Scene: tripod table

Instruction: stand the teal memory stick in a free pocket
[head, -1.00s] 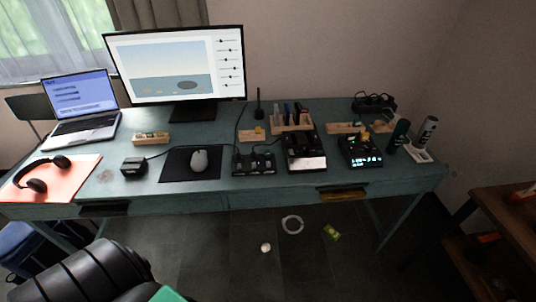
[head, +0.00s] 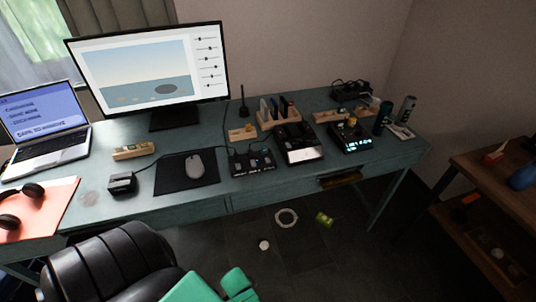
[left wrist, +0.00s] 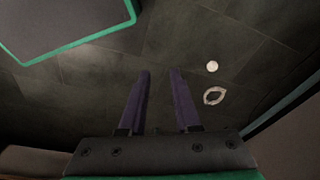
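I cannot make out the teal memory stick for certain in any view; the small items on the desk are too small to tell apart. A wooden holder (head: 266,124) with several dark and blue upright pieces stands at the back of the desk. Low wooden blocks with small items lie on the desk, one at the left (head: 133,151), one in the middle (head: 241,135) and one at the right (head: 326,117). My left gripper (left wrist: 160,74) is open and empty above the dark floor in the left wrist view. My right gripper is not in view.
The teal desk (head: 215,207) also holds a monitor (head: 150,70), laptop (head: 45,122), mouse (head: 195,166) and black devices (head: 298,148). A black chair (head: 110,268) stands before its left part. A ring (head: 286,217) and other small items lie on the floor. Wooden shelves (head: 490,190) stand right.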

